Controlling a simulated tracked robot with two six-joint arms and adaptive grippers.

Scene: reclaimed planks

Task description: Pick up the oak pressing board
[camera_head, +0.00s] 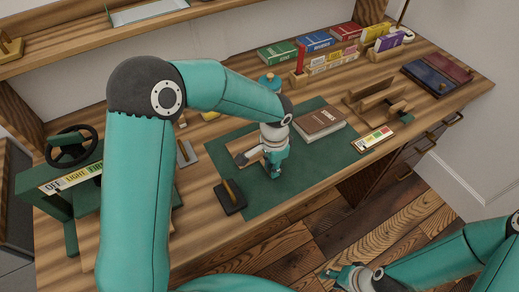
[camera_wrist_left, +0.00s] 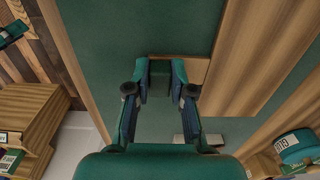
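The oak pressing board (camera_head: 241,146) appears to be the small flat wooden piece on the green mat (camera_head: 232,190) in the head view. My left gripper (camera_head: 276,172) points down beside its right side and hides part of it. In the left wrist view, a wooden piece (camera_wrist_left: 197,69) shows behind the fingers of my left gripper (camera_wrist_left: 159,92). The fingers are apart, with no object clearly held between them. Whether they touch the board cannot be told. My right gripper (camera_head: 350,277) is low at the front, beyond the bench edge, its fingers unclear.
A brown book (camera_head: 318,121) lies on the mat behind my left gripper. A dark block with a wooden handle (camera_head: 230,195) is at front left. A colored label strip (camera_head: 373,139) and wooden rack (camera_head: 375,98) are right. Boxes (camera_head: 318,45) line the back. A handwheel press (camera_head: 72,145) stands left.

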